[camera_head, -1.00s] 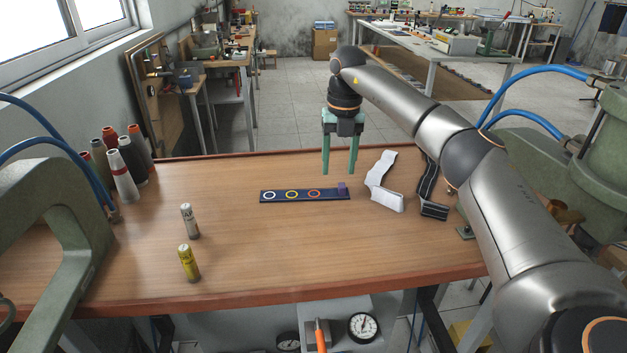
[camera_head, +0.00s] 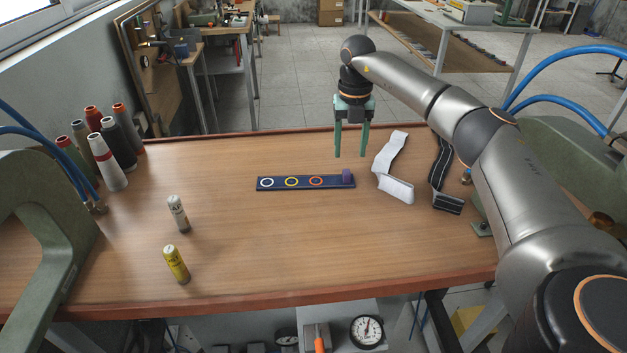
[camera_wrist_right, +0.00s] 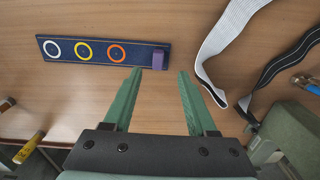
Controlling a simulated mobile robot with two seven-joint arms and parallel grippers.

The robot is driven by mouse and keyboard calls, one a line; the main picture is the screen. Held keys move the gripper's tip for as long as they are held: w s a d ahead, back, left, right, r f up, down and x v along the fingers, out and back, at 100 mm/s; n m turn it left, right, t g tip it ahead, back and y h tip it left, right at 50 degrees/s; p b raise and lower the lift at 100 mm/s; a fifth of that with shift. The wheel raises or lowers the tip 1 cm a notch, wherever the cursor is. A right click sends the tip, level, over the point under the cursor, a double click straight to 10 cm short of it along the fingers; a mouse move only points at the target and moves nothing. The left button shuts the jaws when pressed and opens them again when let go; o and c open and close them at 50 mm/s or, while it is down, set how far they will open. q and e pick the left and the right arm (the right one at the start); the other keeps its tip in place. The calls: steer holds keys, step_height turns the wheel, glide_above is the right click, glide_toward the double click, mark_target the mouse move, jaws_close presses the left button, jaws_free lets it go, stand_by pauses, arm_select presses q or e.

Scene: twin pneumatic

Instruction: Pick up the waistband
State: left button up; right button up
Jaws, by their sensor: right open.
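Two curved bands lie on the table, and I cannot tell which is called the waistband. A white band (camera_head: 399,186) lies right of the middle, and it also shows in the wrist view (camera_wrist_right: 216,48). A black band with a pale stripe (camera_head: 440,176) lies to its right, also in the wrist view (camera_wrist_right: 288,67). My right gripper (camera_head: 350,156) is open and empty, pointing down above the far side of the table, left of the white band and apart from it. Its two green fingers (camera_wrist_right: 160,80) show in the wrist view. My left gripper is not in view.
A dark strip with coloured rings (camera_head: 274,188) and a purple block (camera_head: 347,175) lies left of the white band. Several thread cones (camera_head: 108,165) stand back left. Green machines flank the table. The front middle is clear.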

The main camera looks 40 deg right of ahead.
mark_target(347, 172)
steer(key=shift+a+f, duration=0.15)
steer(key=shift+f, duration=2.9)
jaws_close()
